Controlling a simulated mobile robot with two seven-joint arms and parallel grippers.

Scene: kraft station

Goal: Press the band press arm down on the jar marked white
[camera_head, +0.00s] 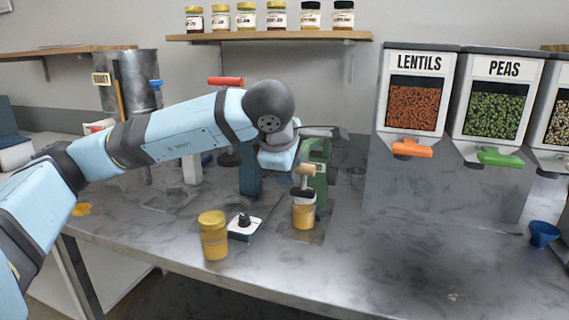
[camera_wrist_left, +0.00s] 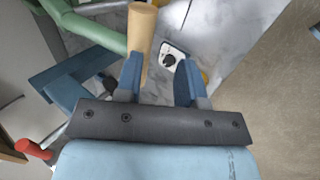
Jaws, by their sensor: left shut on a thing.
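The green band press (camera_head: 319,160) stands on the counter. Its arm has a pale wooden handle (camera_head: 306,169) and a dark head (camera_head: 302,192). A jar with yellow contents (camera_head: 304,214) stands upright under the dark head, which seems to rest on its top or just above it; any white mark is too small to read. My left gripper (camera_wrist_left: 159,78) is at the press handle, which also shows in the left wrist view (camera_wrist_left: 142,28) against the left finger. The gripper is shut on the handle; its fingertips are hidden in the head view. My right gripper is out of view.
A yellow-lidded jar (camera_head: 214,236) and a small white-topped pad with a dark knob (camera_head: 244,226) stand left of the press. Lentil (camera_head: 413,105) and pea (camera_head: 492,110) dispensers stand at right, with a blue cup (camera_head: 543,233). The front right counter is clear.

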